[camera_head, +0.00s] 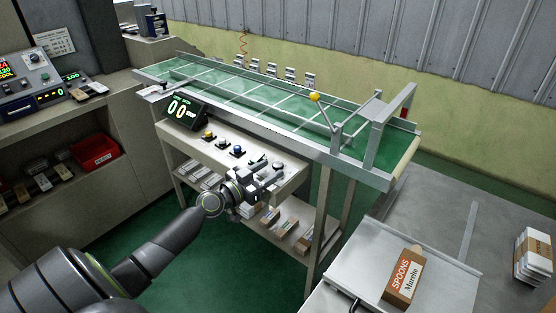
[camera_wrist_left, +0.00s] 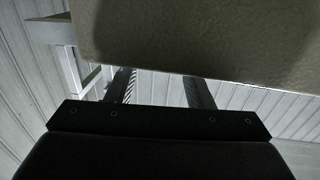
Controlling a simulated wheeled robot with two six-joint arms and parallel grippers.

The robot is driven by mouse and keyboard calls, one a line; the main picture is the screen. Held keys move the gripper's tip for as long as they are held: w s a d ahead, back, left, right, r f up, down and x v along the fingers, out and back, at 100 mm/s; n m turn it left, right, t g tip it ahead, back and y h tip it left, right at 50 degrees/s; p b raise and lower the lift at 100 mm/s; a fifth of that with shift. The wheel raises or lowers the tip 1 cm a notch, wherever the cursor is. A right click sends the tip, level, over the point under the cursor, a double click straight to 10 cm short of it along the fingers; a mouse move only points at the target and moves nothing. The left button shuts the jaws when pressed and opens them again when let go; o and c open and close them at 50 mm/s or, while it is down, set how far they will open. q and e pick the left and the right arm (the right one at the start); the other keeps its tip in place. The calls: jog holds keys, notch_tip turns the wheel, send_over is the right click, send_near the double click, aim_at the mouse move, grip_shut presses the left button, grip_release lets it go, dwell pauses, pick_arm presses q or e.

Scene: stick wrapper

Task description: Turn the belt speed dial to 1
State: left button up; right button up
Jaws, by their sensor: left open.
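The belt control panel (camera_head: 222,158) is the beige front ledge below the conveyor, with several coloured buttons. A small dark knob-like shape (camera_head: 278,166) shows at its right end, partly behind my gripper; I cannot make out its markings or confirm that it is the speed dial. My left gripper (camera_head: 268,180) is open in front of this right end. In the left wrist view its two dark fingers (camera_wrist_left: 162,88) are apart with nothing visible between them, and a beige surface (camera_wrist_left: 200,35) lies close above them. I cannot tell whether they touch it. My right gripper is out of view.
A dark display (camera_head: 182,109) reads 00 at the panel's left. The green conveyor belt (camera_head: 240,104) with metal rails runs behind. A box marked SPOONS (camera_head: 404,277) lies on a light tray at the lower right. Cartons (camera_head: 284,225) sit on the shelf below.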

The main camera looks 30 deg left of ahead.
aim_at(274, 167)
pick_arm(q)
jog(key=shift+x, duration=2.2)
